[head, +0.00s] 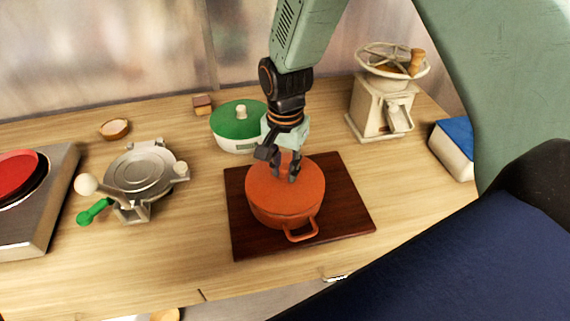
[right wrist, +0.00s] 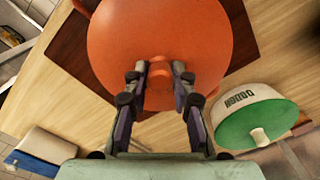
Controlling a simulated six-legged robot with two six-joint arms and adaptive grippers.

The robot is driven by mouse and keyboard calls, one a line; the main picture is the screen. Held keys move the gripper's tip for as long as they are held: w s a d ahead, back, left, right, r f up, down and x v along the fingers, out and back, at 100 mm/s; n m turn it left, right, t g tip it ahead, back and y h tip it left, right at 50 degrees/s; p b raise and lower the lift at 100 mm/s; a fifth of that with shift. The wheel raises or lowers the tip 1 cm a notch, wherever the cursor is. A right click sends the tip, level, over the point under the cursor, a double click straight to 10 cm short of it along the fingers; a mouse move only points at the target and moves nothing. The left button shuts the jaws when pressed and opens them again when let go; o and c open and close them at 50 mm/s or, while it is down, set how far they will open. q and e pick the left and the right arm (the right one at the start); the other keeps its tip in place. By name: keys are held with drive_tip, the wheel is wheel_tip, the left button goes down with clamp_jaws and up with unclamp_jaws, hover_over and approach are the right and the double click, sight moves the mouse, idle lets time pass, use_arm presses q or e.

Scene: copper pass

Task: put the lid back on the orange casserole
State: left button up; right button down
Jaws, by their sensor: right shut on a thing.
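The orange casserole (head: 284,216) stands on a dark wooden board, with a loop handle toward the front. Its orange lid (head: 307,183) covers the top of the pot; I see no clear gap, but cannot tell whether it is fully seated. My right gripper (head: 287,174) comes from above and is shut on the lid's knob. In the right wrist view, the two fingertips (right wrist: 160,76) are on either side of the round orange knob (right wrist: 160,68), and the lid (right wrist: 160,28) fills the upper middle. My left gripper is not in view.
The dark board (head: 346,211) has bare room right of the pot. A green-lidded white pot (head: 233,142) stands close behind left. A grinder (head: 380,109) and a blue-topped white block (head: 454,150) are at right. A metal press (head: 140,172) and a stove (head: 38,220) are left.

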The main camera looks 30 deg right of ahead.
idle(0.3)
drive_tip(key=c, duration=1)
unclamp_jaws()
drive_tip(key=shift+c, duration=0.2)
drive_tip(key=o, duration=0.5)
drive_tip(key=shift+r, duration=0.1)
drive_tip(key=shift+r+p, duration=3.5)
drive_tip(key=shift+p, duration=0.1)
drive_tip(key=shift+f, duration=0.1)
drive_tip(key=shift+c, duration=0.5)
